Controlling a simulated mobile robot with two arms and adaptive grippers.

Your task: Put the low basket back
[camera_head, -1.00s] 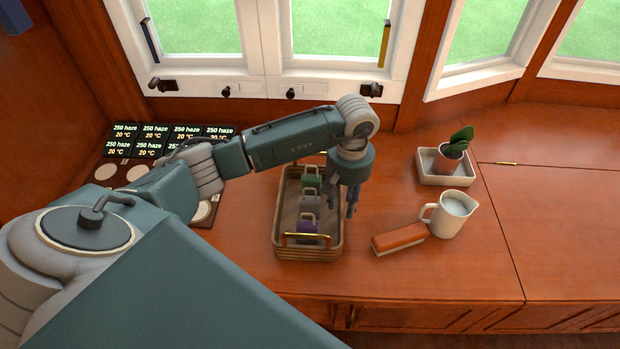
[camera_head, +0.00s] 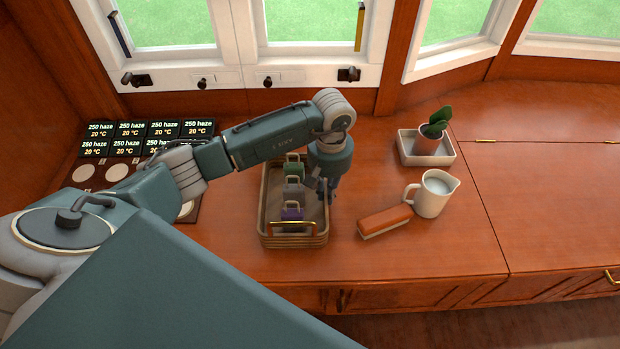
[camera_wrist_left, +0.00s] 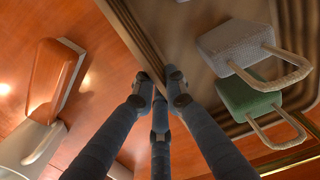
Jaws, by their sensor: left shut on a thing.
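The low basket (camera_head: 293,241) is a shallow brown woven tray with a brass-coloured handle at its near end. It stands on the wooden counter and holds small handled items: a green one (camera_head: 294,171), a grey one (camera_head: 292,191) and a purple one (camera_head: 291,213). My left gripper (camera_head: 326,194) points down at the basket's right long side and is shut on its rim. In the left wrist view, the fingers (camera_wrist_left: 160,84) meet at the basket wall (camera_wrist_left: 134,38), with the grey and green items inside to the right. My right gripper is not in view.
Right of the basket are an orange-brown block (camera_head: 384,221), a white jug (camera_head: 431,194) and a potted plant (camera_head: 431,143) in a white tray (camera_head: 405,157). Label panels (camera_head: 133,128) stand at the left, partly behind my arm. Windows line the back. The right counter is clear.

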